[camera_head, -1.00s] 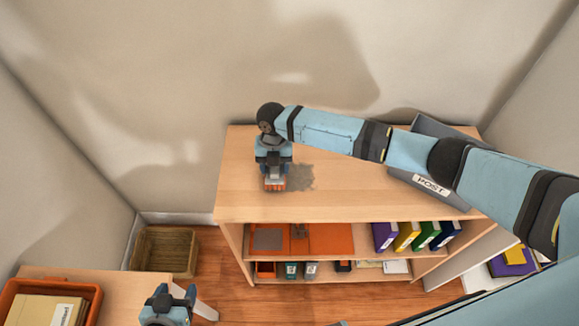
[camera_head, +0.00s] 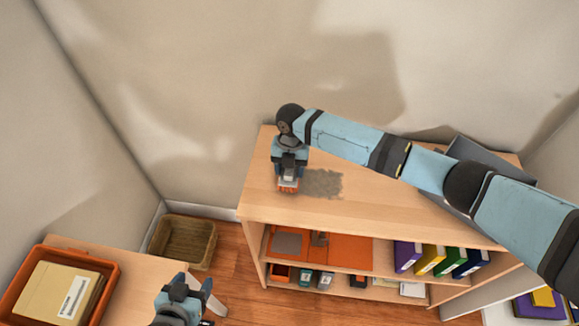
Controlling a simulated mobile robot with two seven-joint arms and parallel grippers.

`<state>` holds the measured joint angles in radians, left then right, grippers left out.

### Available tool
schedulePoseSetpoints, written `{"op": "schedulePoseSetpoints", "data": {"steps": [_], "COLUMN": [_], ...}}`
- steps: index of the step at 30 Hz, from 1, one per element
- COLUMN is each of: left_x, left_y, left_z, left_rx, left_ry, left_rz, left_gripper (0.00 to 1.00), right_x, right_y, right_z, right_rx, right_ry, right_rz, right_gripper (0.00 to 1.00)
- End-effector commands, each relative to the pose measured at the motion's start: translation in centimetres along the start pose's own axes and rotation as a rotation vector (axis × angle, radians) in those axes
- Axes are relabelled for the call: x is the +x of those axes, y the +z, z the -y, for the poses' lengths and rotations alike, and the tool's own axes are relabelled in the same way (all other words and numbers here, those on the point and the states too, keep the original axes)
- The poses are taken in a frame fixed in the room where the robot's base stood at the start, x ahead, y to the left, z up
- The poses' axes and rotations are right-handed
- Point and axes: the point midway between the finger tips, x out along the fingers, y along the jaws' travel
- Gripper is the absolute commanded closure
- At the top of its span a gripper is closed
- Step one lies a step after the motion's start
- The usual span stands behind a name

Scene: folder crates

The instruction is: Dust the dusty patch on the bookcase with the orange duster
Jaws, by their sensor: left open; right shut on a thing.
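The wooden bookcase (camera_head: 262,205) stands against the back wall. A grey dusty patch (camera_head: 323,184) lies on its top board. My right gripper (camera_head: 289,178) points down over the board, just left of the patch, and is shut on the orange duster (camera_head: 288,186). Only the duster's lower part shows below the fingers. It is at or close to the board; I cannot tell if it touches. My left gripper (camera_head: 190,292) is open and empty at the bottom, beside the small table.
A grey crate (camera_head: 478,158) stands at the right on the bookcase top, partly behind my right arm. An orange tray (camera_head: 107,276) with folders is at lower left. A wicker basket (camera_head: 181,240) sits on the floor.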

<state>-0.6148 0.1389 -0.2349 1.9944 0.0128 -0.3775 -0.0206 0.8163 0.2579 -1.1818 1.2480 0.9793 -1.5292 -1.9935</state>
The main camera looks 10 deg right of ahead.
Motion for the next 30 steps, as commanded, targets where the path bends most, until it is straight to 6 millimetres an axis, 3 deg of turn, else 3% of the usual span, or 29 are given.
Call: {"op": "schedulePoseSetpoints", "data": {"steps": [30], "left_x": [-2.0], "left_y": [-3.0], "left_z": [0.0], "left_rx": [0.001], "left_ry": [-0.001], "left_rz": [0.0], "left_gripper": [0.37], "right_x": [-0.1], "right_y": [-0.1], "right_z": [7.6], "right_rx": [0.0], "right_ry": [0.0], "right_rz": [0.0], "right_gripper": [0.72]}}
